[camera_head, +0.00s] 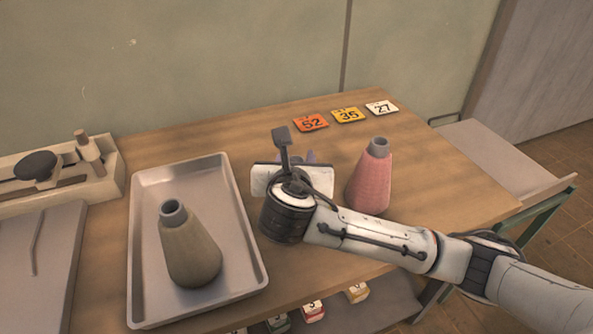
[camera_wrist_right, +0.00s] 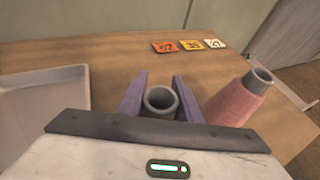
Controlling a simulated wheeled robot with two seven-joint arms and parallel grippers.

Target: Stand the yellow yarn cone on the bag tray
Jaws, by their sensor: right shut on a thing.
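My right gripper (camera_head: 308,157) is over the table, right of the metal tray (camera_head: 240,232). In the wrist view its two purple fingers (camera_wrist_right: 158,82) are shut on a cone (camera_wrist_right: 160,98) with a grey tube top. The held cone's colour is hidden by the gripper, and I cannot tell whether it touches the table. A dull beige-brown yarn cone (camera_head: 190,250) stands upright on the tray, in its nearer part. A pink yarn cone (camera_head: 370,184) stands just right of my right gripper. No clearly yellow cone shows. My left gripper is not in view.
Number cards 52 (camera_head: 311,122), 35 (camera_head: 348,115) and 27 (camera_head: 382,107) lie at the back of the table (camera_head: 215,138). A wooden tool holder (camera_head: 110,180) and a grey board (camera_head: 40,260) are at the left. The tray's far part is bare.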

